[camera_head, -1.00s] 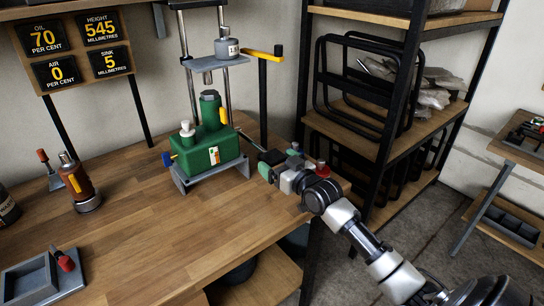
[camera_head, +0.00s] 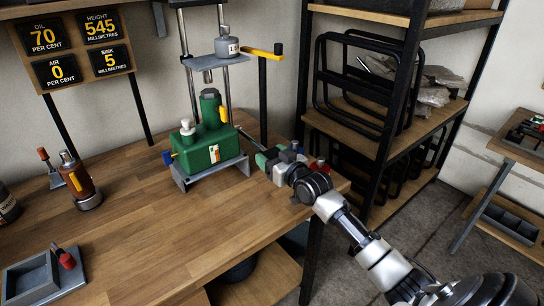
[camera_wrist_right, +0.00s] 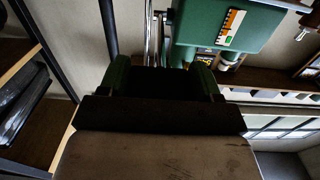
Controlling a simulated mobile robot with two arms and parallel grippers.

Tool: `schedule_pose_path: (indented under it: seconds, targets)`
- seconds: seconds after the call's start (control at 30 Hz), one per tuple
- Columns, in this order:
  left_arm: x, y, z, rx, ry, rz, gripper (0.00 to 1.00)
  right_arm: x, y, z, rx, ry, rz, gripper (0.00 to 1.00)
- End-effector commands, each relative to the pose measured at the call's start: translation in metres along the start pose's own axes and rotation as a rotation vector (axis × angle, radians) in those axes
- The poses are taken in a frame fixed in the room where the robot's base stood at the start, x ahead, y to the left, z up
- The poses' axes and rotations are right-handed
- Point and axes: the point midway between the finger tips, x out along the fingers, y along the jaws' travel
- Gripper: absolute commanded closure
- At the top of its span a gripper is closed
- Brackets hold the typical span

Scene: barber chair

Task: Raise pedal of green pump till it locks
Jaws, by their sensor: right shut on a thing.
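The green pump (camera_head: 228,147) stands in a grey stand on the wooden bench in the head view, with a yellow lever and a small white-topped fitting on it. Its green body also shows at the top of the right wrist view (camera_wrist_right: 205,22). The dark pedal bar (camera_head: 249,138) sticks out from the pump's right side. My right gripper (camera_head: 266,157) is shut on the pedal's outer end. In the right wrist view a dark piece fills the space between the green fingertips (camera_wrist_right: 161,78). How far the pedal is raised is hard to tell. My left gripper is not in view.
A black-framed shelf (camera_head: 385,110) stands close at the right. The bench's middle is clear.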

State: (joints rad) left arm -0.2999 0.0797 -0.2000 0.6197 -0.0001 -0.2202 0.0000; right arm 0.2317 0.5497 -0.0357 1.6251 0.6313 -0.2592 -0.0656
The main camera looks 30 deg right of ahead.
Motion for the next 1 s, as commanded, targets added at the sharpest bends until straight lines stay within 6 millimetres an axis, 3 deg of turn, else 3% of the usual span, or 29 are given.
schedule_pose_path:
  seconds: [0.27,0.63,1.0]
  targets:
    - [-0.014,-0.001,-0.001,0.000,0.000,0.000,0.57,0.000,0.000,-0.009,0.000,-0.022,-0.001,0.79]
    - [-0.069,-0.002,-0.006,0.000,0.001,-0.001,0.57,0.004,0.000,-0.044,-0.002,-0.127,0.000,0.79]
    - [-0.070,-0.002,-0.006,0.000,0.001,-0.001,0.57,0.006,0.000,-0.050,-0.003,-0.117,0.000,0.79]
